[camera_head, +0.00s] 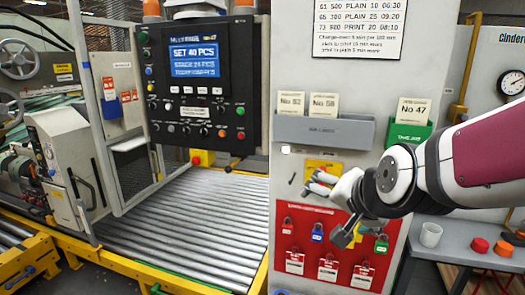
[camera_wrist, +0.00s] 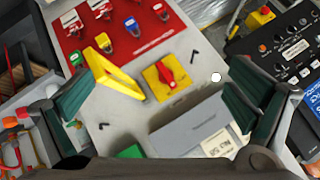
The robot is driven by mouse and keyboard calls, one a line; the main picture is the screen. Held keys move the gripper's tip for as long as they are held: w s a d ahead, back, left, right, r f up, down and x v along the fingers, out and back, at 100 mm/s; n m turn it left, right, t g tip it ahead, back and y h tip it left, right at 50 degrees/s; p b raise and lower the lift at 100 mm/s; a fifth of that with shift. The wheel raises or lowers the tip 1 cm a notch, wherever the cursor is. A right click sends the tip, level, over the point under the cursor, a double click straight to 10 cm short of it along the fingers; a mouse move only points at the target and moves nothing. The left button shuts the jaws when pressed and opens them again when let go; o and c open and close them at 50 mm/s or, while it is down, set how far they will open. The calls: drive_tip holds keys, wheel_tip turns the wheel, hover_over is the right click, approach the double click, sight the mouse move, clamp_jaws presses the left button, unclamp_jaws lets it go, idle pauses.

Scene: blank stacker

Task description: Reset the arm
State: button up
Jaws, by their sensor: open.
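My arm (camera_head: 470,165) reaches in from the right in the head view, bent at a dark joint. My gripper (camera_head: 330,208) is in front of the white panel (camera_head: 335,90), near the red lockout board (camera_head: 312,233). In the wrist view my gripper (camera_wrist: 165,105) has its two dark green fingers spread wide, with nothing held between them. A red rotary switch on a yellow plate (camera_wrist: 167,80) shows between the fingers, apart from them. A yellow angled piece (camera_wrist: 118,75) shows beside the left finger; I cannot tell whether they touch.
Several padlocks and tags hang on the red board. A grey card holder (camera_head: 325,131) and a green one (camera_head: 407,135) are above. A control console (camera_head: 203,85) and roller conveyor (camera_head: 190,220) are at left. A grey table (camera_head: 465,248) with a white cup (camera_head: 430,235) is at right.

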drive_tip(key=s+d+n+g, duration=0.2)
drive_tip(key=s+n, duration=0.1)
drive_tip(key=s, duration=0.8)
drive_tip(key=s+d+n+g+h+p, duration=0.1)
drive_tip(key=s+d+n+g, duration=0.2)
drive_tip(key=s, duration=0.9)
drive_tip(key=shift+s+r+n+g, duration=0.3)
drive_tip(key=shift+r+n, duration=0.15)
drive_tip(key=shift+n, duration=0.25)
drive_tip(key=shift+a, duration=0.1)
